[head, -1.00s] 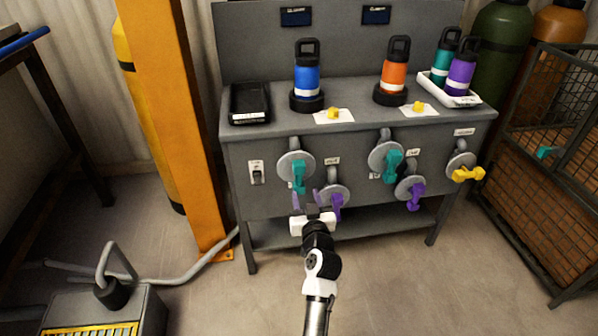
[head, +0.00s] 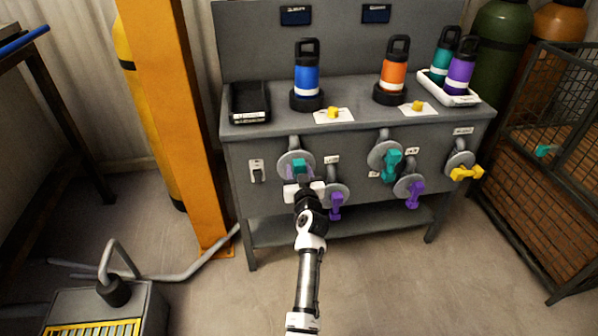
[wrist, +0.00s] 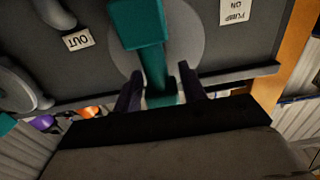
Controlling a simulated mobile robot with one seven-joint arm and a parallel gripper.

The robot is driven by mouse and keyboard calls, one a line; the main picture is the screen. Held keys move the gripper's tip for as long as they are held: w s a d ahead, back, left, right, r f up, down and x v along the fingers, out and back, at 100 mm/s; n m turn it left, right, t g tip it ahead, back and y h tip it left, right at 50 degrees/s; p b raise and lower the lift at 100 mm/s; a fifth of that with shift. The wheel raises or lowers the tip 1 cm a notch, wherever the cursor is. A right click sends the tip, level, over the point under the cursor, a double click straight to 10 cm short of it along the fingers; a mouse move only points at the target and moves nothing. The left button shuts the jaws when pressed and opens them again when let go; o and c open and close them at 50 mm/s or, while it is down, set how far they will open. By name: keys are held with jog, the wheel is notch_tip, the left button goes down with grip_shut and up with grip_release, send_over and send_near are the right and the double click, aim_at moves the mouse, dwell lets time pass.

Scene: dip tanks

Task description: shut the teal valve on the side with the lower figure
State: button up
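The left teal valve (head: 297,160) is on the bench front below the blue bottle. My gripper (head: 300,174) is in front of it and hides part of its handle. In the wrist view the teal handle (wrist: 156,62) runs between my two open fingers (wrist: 162,92), one on each side; I cannot tell whether they touch it. The right teal valve (head: 391,160) is below the orange bottle, apart from my gripper. Two small dark displays, left (head: 296,15) and right (head: 376,13), are on the back panel; their figures are too small to read.
Purple valves sit low on the left (head: 336,203) and right (head: 412,193), close to the teal ones. A yellow valve (head: 466,173) is at the far right. A switch (head: 257,171) is left of the left teal valve. An orange post (head: 180,130) stands at the left.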

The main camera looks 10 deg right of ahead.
grip_shut()
